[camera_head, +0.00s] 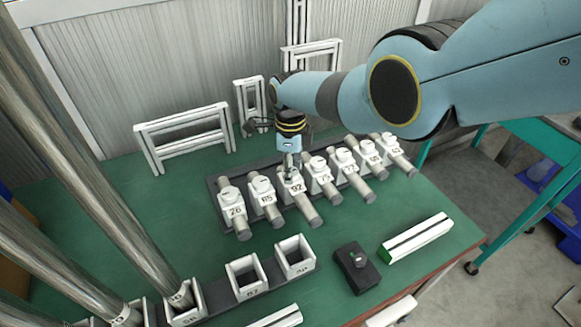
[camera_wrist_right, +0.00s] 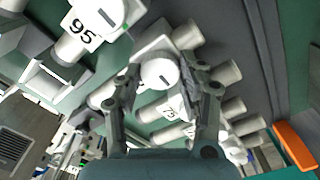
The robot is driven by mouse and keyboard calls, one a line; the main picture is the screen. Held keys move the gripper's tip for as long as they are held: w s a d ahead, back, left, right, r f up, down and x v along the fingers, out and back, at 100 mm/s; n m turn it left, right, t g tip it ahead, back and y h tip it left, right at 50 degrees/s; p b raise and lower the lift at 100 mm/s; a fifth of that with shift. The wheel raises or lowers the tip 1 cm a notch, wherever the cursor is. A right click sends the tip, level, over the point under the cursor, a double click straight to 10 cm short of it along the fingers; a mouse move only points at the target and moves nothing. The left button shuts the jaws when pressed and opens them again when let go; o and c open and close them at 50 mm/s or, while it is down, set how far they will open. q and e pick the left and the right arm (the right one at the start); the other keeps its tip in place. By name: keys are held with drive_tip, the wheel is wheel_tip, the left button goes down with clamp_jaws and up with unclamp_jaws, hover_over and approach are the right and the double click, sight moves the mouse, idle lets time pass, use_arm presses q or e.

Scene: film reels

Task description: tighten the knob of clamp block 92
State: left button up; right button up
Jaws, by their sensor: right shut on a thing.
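Clamp block 92 (camera_head: 297,190) is a white block on a dark base strip, third from the left in a row of similar blocks, with a grey cylinder in front. My right gripper (camera_head: 290,163) comes down on it from above. In the head view the gripper mostly hides the knob. My left gripper is not in view.
Open white square holders (camera_head: 245,277) are in front. A black box with a green-lit switch (camera_head: 356,268) and a white bar (camera_head: 416,237) lie at front right. White frames (camera_head: 184,139) stand behind.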

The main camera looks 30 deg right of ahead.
drive_tip(key=o, duration=1.2)
wheel_tip(320, 180, up, 12)
